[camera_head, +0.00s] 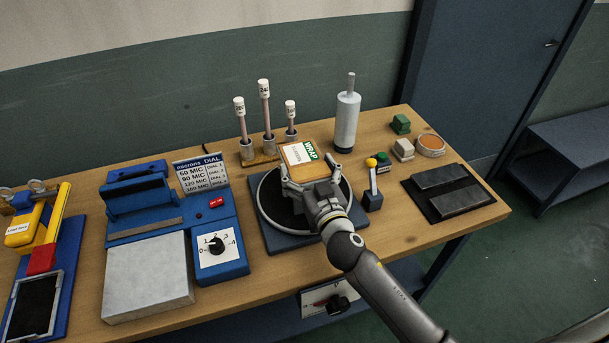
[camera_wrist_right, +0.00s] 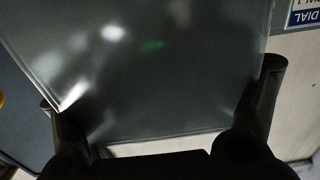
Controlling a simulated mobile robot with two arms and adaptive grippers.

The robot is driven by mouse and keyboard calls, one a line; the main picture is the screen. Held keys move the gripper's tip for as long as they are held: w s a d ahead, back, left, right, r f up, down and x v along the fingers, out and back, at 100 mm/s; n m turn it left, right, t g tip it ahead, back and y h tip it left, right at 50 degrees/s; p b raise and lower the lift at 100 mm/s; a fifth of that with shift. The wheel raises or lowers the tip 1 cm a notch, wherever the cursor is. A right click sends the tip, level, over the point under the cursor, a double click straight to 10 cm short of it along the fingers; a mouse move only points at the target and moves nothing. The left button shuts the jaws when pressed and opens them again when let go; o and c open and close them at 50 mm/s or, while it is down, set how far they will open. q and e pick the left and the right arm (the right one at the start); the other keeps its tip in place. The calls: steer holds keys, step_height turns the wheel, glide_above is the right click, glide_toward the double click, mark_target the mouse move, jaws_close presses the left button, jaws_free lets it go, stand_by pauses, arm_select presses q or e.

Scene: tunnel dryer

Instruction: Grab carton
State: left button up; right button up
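The carton (camera_head: 308,171) is a small tan box with a white label and a green WRAP label on top. It is over the dark round turntable (camera_head: 270,205) on the workbench. My right gripper (camera_head: 309,172) reaches it from the front right, with one finger at each side. In the right wrist view a dark, shiny, film-like surface (camera_wrist_right: 150,85) fills the space between the fingers of the right gripper (camera_wrist_right: 160,85). The fingers are wide apart and close to its edges; firm contact is not clear. My left gripper is not in view.
A blue sealer with a dial (camera_head: 217,246) stands left of the turntable. Tall white-capped rods (camera_head: 265,105) and a grey cylinder (camera_head: 347,120) stand behind. A small lever (camera_head: 372,185) is close on the right, then a black plate (camera_head: 446,190).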

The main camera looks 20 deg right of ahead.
steer(key=c, duration=0.7)
steer(key=shift+w+r, duration=0.15)
steer(key=shift+c, duration=0.6)
